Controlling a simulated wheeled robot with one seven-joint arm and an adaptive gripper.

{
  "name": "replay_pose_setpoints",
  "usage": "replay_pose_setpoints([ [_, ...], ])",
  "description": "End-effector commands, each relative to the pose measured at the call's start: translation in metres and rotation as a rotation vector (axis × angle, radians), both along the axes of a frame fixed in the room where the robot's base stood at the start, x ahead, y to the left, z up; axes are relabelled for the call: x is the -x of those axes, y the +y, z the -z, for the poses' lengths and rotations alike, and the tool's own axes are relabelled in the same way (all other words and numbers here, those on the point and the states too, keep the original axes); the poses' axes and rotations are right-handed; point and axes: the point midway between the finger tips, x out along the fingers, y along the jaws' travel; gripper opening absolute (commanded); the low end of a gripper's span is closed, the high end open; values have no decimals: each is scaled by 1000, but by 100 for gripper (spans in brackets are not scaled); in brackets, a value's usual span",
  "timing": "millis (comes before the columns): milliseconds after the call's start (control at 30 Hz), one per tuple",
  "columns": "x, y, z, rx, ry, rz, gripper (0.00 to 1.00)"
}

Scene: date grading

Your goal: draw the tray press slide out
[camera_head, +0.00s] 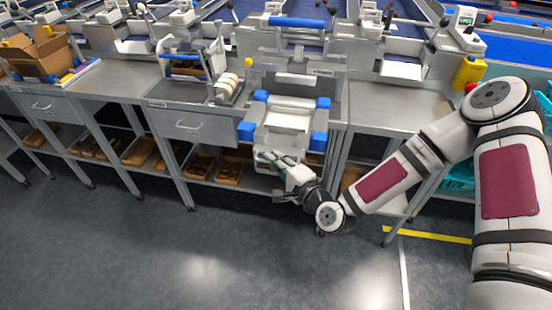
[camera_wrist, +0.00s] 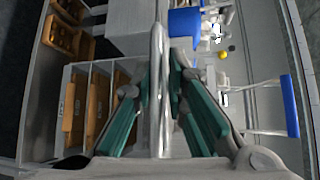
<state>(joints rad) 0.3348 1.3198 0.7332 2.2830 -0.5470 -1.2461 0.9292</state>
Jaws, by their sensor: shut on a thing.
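The tray press (camera_head: 290,103) stands on the grey bench in the middle of the head view, with blue blocks at its corners and a pale plate between them. A blue lever bar (camera_head: 297,22) shows above and behind it. My gripper (camera_head: 277,161) is at the front of the press, below the bench top's height. In the wrist view my gripper (camera_wrist: 162,95) has its green-padded fingers closed around a grey metal handle bar (camera_wrist: 157,45). The bar runs upright through that picture. How far the slide stands out cannot be told.
Wooden trays (camera_head: 230,171) lie on the shelf below, and also show in the wrist view (camera_wrist: 72,112). A drawer (camera_head: 190,126) with a handle is left of the press. Bare bench top (camera_head: 385,107) lies to its right. The floor (camera_head: 150,250) in front is clear.

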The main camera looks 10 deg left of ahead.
Motion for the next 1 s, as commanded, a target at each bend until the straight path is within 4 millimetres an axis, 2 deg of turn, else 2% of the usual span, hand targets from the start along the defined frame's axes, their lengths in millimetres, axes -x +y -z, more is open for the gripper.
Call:
replay_pose_setpoints([
  [33, 2, -2, 9, 10, 24, 2, 0],
  [133, 1, -2, 9, 10, 24, 2, 0],
  [167, 1, -2, 9, 10, 23, 2, 20],
  [200, 1, -2, 9, 10, 22, 2, 29],
  [667, 3, -5, 4, 6, 10, 3, 29],
  [1000, 39, -39, -3, 5, 14, 4, 29],
])
